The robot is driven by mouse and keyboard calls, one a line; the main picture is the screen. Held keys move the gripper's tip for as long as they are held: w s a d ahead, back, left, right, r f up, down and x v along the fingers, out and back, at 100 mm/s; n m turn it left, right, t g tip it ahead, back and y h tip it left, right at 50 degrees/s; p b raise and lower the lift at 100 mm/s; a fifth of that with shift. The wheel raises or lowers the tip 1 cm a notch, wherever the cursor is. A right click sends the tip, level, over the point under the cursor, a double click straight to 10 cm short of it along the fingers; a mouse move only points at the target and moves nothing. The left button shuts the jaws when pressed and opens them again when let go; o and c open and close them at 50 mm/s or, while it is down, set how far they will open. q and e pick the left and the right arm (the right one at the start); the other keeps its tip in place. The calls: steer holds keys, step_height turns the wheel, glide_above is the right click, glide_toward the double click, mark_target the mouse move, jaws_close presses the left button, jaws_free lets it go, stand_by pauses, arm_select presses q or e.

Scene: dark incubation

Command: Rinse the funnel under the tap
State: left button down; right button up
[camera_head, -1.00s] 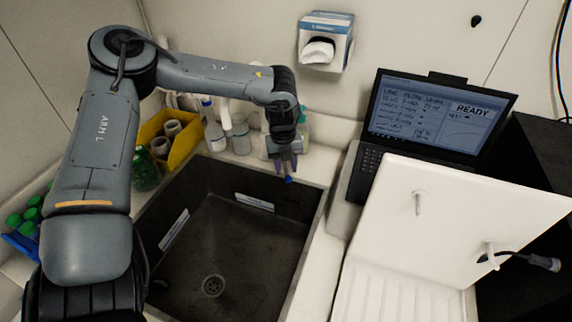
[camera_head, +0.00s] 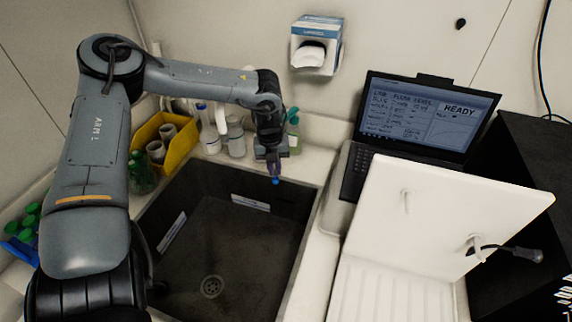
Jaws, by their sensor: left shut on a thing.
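My left gripper (camera_head: 273,172) points down over the back right of the dark sink (camera_head: 210,240). It is shut on a small blue thing (camera_head: 275,181), whose tip shows below the fingers; too little shows to tell whether this is the funnel. A white upright shape (camera_head: 221,115) behind the sink may be the tap, partly hidden by my arm and bottles. No water stream is visible. No funnel can be made out clearly elsewhere. My right gripper is not in view.
Bottles (camera_head: 236,137) and a yellow bin (camera_head: 165,140) line the back ledge. Green-capped tubes (camera_head: 28,220) stand at left.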

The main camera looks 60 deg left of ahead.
arm_select(q)
steer(key=shift+s+a+m, duration=0.15)
steer(key=shift+s+m, duration=0.15)
steer(key=c, duration=1.2)
jaws_free()
steer(key=shift+o, duration=0.2)
steer(key=shift+r, duration=0.15)
step_height(320, 180, up, 11)
steer(key=b, duration=0.1)
steer(key=shift+s+a+f+b, duration=0.15)
steer(key=shift+s+f+b, duration=0.05)
steer(key=shift+s+b, duration=0.15)
